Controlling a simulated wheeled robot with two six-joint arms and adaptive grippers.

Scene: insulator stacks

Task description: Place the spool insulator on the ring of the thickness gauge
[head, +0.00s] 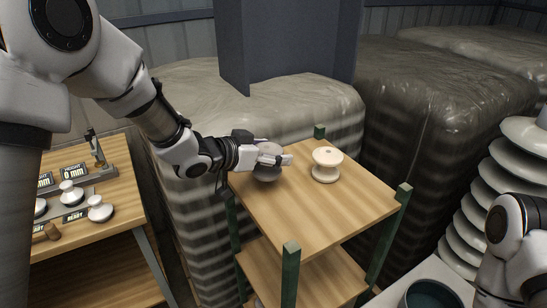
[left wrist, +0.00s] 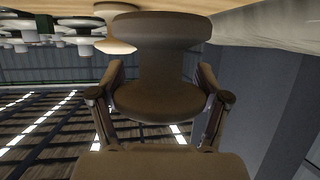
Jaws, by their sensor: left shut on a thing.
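My left gripper (head: 272,158) is shut on a grey spool insulator (head: 267,172) at the left back of the small green-posted wooden stand (head: 310,215). In the left wrist view the grey spool (left wrist: 155,62) fills the space between my two fingers (left wrist: 158,105). I cannot tell whether it touches the stand top. A cream spool (head: 326,165) stands upright just right of it. Gauges with round white parts (head: 72,194) and small "0 mm" displays (head: 74,170) are on the left table; which is the thickness gauge is too small to read. My right gripper is out of view.
The left wooden table (head: 110,225) stands apart from the stand, with a gap between. Wrapped pallets (head: 430,110) and a dark blue column (head: 290,45) are behind. A ribbed insulator stack (head: 490,185) stands at right.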

